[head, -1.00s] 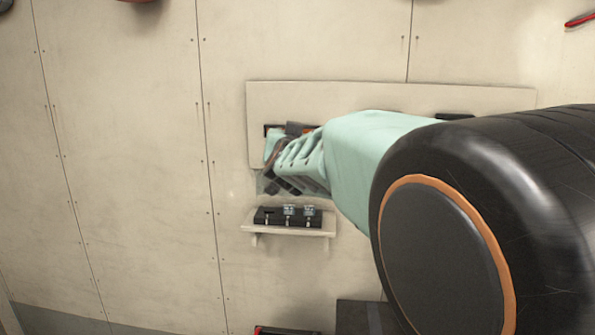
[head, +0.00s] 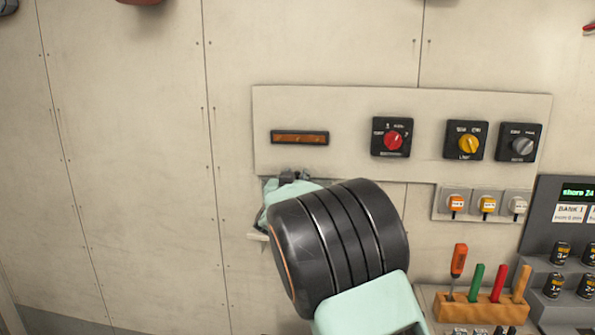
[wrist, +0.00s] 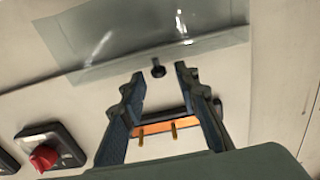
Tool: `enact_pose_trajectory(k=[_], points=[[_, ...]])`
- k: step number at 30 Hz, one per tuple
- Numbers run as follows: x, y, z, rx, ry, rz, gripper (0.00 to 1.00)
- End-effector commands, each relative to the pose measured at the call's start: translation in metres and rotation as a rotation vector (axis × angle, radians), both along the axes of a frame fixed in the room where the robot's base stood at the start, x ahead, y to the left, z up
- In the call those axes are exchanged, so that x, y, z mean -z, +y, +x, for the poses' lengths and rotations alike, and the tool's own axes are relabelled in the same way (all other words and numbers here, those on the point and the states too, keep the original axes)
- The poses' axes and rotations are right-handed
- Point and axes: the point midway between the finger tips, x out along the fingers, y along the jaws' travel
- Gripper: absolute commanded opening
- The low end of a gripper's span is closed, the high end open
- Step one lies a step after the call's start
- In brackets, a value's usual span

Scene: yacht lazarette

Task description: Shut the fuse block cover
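The fuse block (head: 299,138) is a brown-orange strip in a dark frame, uncovered at the left of the wall panel. The wrist view shows its orange face (wrist: 165,127) with two brass pins. The cover (wrist: 150,35) is a clear sheet, swung away from the block, across the top of the wrist view. In the head view it is mostly hidden behind my arm. My gripper (wrist: 158,76) is open and empty, its fingertips near the cover's edge. A small black knob (wrist: 158,69) shows between the fingertips. In the head view my gripper (head: 290,178) is just below the block.
Red (head: 392,138), yellow (head: 467,141) and grey (head: 522,143) rotary switches sit right of the block. A small shelf (head: 257,236) is mostly hidden behind my arm. A wooden rack (head: 485,307) of coloured-handled tools stands lower right. The wall on the left is clear.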

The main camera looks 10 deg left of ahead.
Motion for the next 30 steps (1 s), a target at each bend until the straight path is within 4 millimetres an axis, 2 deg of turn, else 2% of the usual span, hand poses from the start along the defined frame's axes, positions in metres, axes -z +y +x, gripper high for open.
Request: enact_pose_trajectory(k=[3, 7, 19, 27, 30], points=[[-0.001, -0.001, 0.015, 0.001, -0.001, -0.001, 0.29], [-0.001, -0.002, 0.025, 0.001, -0.001, -0.001, 0.29], [0.0, -0.001, 0.03, 0.0, 0.0, 0.0, 0.29], [0.0, -0.001, 0.03, 0.0, 0.0, 0.0, 0.0], [0.0, -0.001, 0.03, 0.0, 0.0, 0.0, 0.0]])
